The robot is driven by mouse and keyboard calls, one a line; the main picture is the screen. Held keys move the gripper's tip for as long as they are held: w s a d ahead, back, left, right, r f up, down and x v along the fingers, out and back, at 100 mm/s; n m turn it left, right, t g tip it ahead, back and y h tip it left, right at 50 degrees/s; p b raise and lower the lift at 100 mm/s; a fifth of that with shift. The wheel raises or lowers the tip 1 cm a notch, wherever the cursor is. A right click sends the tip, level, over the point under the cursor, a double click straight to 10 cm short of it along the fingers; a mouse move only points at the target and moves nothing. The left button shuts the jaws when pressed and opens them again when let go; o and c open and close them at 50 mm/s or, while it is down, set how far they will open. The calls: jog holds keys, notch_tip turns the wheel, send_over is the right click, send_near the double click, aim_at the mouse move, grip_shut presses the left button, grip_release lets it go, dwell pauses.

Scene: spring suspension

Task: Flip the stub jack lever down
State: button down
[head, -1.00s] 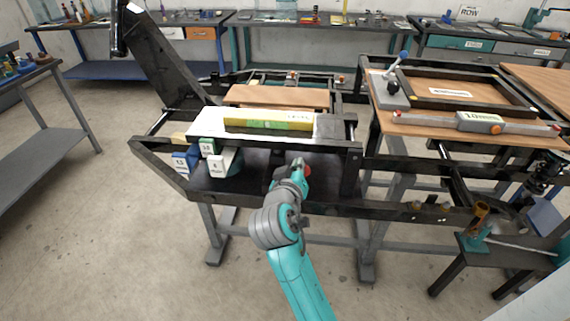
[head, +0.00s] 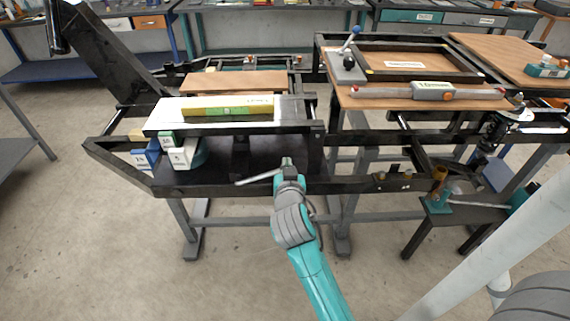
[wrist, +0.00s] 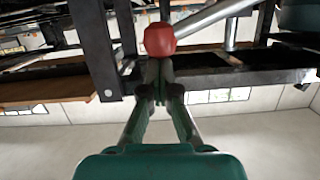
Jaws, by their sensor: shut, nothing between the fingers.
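The stub jack's lever is a thin grey metal rod (head: 256,179) that shows left of my gripper at the front edge of the black bench. In the wrist view the rod (wrist: 208,15) runs up and right from a red knob (wrist: 160,40). My gripper (head: 287,165) is shut and empty. In the wrist view its closed fingertips (wrist: 159,68) are right at the red knob and seem to touch it. In the head view the knob is hidden by my gripper. A teal body (head: 201,154), apparently the jack, is mostly hidden behind a white block.
White (head: 181,156), green and blue (head: 144,160) numbered blocks stand left of the lever. A yellow-green level (head: 228,111) lies on the white plate (head: 165,115) above. The black frame's front rail (head: 345,185) runs close to my gripper. Open floor lies in front.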

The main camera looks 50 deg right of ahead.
jog(key=shift+s+f, duration=0.1)
jog(key=shift+f, duration=0.45)
jog(key=r+v, duration=0.1)
jog(key=v, duration=0.6)
jog(key=shift+s+a+r, duration=0.1)
jog(key=shift+a, duration=0.05)
dwell(0.3)
